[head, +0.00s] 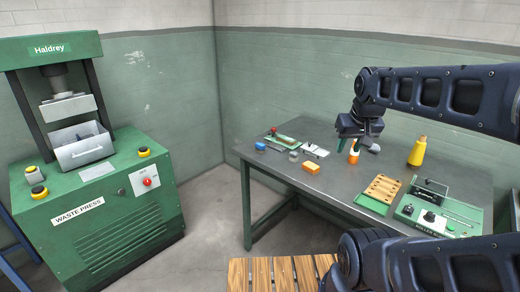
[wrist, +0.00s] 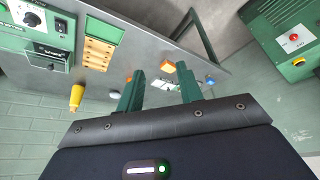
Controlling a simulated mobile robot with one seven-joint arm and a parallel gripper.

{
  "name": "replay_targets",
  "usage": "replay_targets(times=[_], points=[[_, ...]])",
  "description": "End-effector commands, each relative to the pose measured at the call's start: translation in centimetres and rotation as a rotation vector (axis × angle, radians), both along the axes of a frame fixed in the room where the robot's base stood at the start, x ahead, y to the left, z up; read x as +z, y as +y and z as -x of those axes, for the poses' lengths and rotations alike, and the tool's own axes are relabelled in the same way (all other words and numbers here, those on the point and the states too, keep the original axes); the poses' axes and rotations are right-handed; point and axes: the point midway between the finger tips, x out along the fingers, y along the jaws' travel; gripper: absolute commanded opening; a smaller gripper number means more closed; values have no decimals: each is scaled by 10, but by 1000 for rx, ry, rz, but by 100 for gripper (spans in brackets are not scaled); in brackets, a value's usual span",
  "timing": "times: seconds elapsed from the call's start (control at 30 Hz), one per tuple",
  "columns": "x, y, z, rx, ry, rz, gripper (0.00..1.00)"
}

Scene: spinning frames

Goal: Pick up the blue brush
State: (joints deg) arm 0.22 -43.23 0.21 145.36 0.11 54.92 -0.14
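A small blue object (head: 260,146), which looks like the blue brush, lies on the far left part of the grey table, close to its edge. In the wrist view the blue brush (wrist: 210,81) shows beyond and right of the fingertips; its fine shape is too small to tell. My gripper (head: 357,133) hangs above the table, well to the right of the brush. Its two green fingers (wrist: 160,75) are apart, and I see nothing held between them. An orange and white bottle (head: 353,156) stands below the gripper in the head view.
An orange block (head: 311,168) lies on the table (head: 258,168) between brush and gripper. A green-and-red item (head: 282,137) and a white plate (head: 315,150) lie near the brush. A yellow bottle (head: 417,151), wooden rack (head: 383,188) and green control box (head: 436,212) occupy the right. A green waste press (head: 110,220) stands left.

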Motion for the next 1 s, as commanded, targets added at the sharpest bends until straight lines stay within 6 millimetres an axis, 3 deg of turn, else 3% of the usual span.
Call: replay_targets(times=[0.47, 0.67, 1.0], points=[[0, 0, 0, 0, 0, 0, 36], [0, 0, 0, 0, 0, 0, 74], [1, 0, -3, 12, 2, 7, 75]])
